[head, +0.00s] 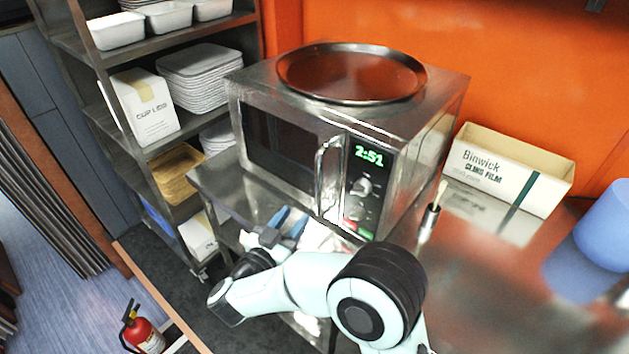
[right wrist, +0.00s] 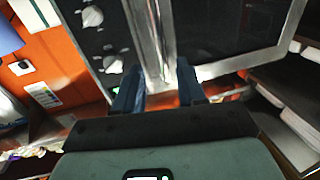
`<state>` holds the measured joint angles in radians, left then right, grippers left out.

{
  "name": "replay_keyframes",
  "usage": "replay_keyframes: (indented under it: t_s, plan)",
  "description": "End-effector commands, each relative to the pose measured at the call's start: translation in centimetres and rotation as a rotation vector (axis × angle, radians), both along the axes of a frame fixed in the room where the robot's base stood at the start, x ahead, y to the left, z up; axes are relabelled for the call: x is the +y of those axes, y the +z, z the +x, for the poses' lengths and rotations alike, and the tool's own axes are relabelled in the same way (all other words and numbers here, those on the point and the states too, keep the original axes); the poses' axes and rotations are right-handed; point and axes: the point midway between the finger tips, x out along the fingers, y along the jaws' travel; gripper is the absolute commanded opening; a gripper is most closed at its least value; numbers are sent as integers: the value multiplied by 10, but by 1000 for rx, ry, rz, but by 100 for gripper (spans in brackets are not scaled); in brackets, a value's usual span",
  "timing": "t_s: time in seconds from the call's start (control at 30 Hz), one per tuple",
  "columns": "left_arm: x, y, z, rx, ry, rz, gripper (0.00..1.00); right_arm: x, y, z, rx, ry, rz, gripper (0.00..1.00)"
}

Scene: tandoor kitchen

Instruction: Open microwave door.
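The steel microwave (head: 405,110) stands on a metal counter with its dark-windowed door (head: 275,140) shut. Its curved silver door handle (head: 322,172) runs upright beside the control panel (head: 362,185), whose clock reads 2:51. My right gripper (head: 287,222) has blue fingers and is low in front of the door, below and left of the handle in the head view. In the right wrist view the gripper (right wrist: 158,88) is open, with a clear gap between its fingers. The handle (right wrist: 155,40) shows ahead, lined up with that gap; I cannot tell whether they touch. My left gripper is not in view.
A round metal tray (head: 350,72) lies on the microwave. A cling film box (head: 510,168) and a blue cylinder (head: 608,225) stand on the counter to the right. A shelf rack (head: 85,45) with containers is at left. A fire extinguisher (head: 143,333) is low left.

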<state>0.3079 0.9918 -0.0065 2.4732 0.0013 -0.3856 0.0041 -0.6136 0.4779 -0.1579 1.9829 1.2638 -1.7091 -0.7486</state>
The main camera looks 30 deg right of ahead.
Motion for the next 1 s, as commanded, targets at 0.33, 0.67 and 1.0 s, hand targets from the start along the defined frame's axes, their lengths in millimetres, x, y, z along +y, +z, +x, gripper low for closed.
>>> replay_keyframes:
  t_s: [0.33, 0.67, 1.0]
  plan:
    - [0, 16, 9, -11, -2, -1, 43, -61, 2, 39, -1, -5, -2, 40]
    - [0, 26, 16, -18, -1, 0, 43, -99, 1, 66, 0, 0, 0, 40]
    - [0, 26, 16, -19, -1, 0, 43, -104, 0, 69, -1, 2, -1, 40]
